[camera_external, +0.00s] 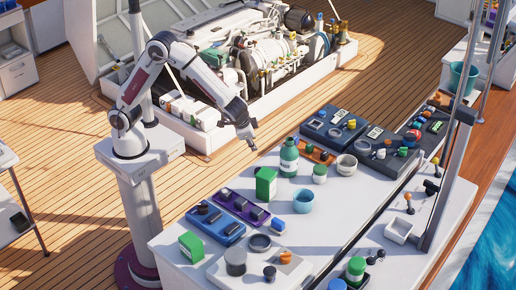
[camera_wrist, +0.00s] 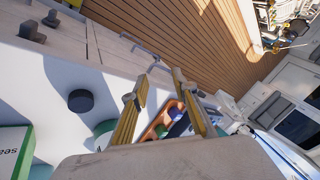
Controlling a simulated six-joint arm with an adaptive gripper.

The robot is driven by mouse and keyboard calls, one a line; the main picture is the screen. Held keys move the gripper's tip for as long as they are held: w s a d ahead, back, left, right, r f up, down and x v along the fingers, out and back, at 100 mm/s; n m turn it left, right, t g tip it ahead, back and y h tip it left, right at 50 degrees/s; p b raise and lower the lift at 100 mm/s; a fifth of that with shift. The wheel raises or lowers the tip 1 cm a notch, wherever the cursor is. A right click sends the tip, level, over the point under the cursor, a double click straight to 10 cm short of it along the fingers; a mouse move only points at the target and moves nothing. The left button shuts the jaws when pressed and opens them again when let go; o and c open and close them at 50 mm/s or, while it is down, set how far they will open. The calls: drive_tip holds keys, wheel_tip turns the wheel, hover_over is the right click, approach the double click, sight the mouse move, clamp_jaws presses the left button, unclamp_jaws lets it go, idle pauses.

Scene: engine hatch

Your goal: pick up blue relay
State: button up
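A small blue block, which looks like the blue relay (camera_external: 278,226), lies on the white table. It is right of the purple tray and just above the dark round ring in the outside view. My gripper (camera_external: 252,144) is raised near the table's far edge, well above and away from the blue block. In the wrist view my gripper's two fingers (camera_wrist: 160,80) are spread apart with nothing held between them. I cannot make out the blue block in the wrist view.
The white table (camera_external: 335,225) holds a purple tray (camera_external: 240,208), a blue tray (camera_external: 215,225), a green box (camera_external: 266,184), a green bottle (camera_external: 289,158) and a light blue cup (camera_external: 303,201). Dark trays stand at the back. A grey post rises at the right.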

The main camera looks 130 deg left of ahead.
drive_tip(key=w+a+n, duration=0.1)
drive_tip(key=a, duration=0.1)
drive_tip(key=w+a+f+n+y, duration=0.1)
drive_tip(key=w+a, duration=0.1)
drive_tip(key=w+a+f+n+y, duration=0.1)
drive_tip(key=w+a, duration=0.1)
drive_tip(key=a, duration=0.1)
drive_tip(key=shift+n, duration=0.3)
drive_tip(key=w+a+r+n, duration=0.1)
drive_tip(key=w, duration=0.1)
drive_tip(key=w+a+r+n+t+y, duration=0.1)
drive_tip(key=a+r+n, duration=0.1)
drive_tip(key=shift+w+r, duration=0.15)
drive_tip(key=shift+w, duration=0.2)
drive_tip(key=shift+a+r+n, duration=0.1)
drive_tip(key=shift+r+n, duration=0.05)
drive_tip(key=shift+n, duration=0.25)
drive_tip(key=shift+w+n, duration=0.1)
drive_tip(key=shift+n, duration=0.6)
drive_tip(key=shift+x, duration=1.25)
drive_tip(key=shift+a, duration=0.1)
drive_tip(key=shift+w+x, duration=0.15)
drive_tip(key=shift+x, duration=1.15)
drive_tip(key=shift+w+x, duration=0.1)
drive_tip(key=shift+x, duration=1.15)
drive_tip(key=shift+a+r, duration=0.15)
